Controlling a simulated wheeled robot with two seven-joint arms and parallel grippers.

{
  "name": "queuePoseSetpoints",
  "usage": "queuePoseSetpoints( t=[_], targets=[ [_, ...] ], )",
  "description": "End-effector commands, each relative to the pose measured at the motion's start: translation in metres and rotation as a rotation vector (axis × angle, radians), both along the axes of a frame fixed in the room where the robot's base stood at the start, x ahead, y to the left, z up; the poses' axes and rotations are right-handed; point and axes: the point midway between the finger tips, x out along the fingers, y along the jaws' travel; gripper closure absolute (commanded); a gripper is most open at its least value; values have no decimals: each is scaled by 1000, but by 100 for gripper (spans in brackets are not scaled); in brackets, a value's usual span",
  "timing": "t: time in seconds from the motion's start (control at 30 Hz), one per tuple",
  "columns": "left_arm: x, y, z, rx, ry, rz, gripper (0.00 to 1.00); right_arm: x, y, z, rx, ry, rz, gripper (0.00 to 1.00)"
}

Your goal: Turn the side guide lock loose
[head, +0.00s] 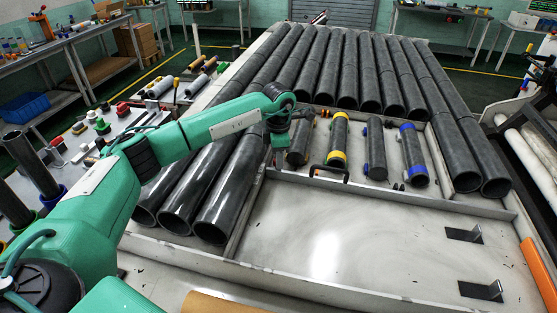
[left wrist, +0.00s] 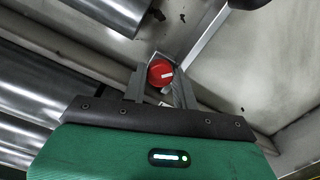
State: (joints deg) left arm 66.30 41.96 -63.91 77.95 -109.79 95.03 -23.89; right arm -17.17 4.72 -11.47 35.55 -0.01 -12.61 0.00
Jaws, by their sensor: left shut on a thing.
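The side guide lock is a red round knob (left wrist: 160,72) with a white mark on its face, seen in the left wrist view. My left gripper (left wrist: 161,80) is shut on the knob, with one grey finger on each side of it. In the head view my left gripper (head: 280,150) points down at the inner rail beside the dark rolls, and the arm hides the knob there. My right gripper is in neither view.
Long dark rolls (head: 345,75) fill the back of the bed, with several more left of my gripper. Short rollers with yellow (head: 338,140) and blue ends (head: 411,155) lie just right of it. The pale front plate (head: 340,230) is mostly clear, with two black brackets (head: 463,235) at right.

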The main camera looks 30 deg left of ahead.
Motion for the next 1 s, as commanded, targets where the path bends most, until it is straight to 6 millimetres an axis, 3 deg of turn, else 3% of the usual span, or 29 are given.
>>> queuePoseSetpoints(
  t=[0.3, 1.0],
  targets=[
    [0, 0, -2, 4, -15, 299, 94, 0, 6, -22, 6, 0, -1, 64],
    [0, 0, 0, 9, -40, 963, 94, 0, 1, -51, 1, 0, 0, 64]
  ],
)
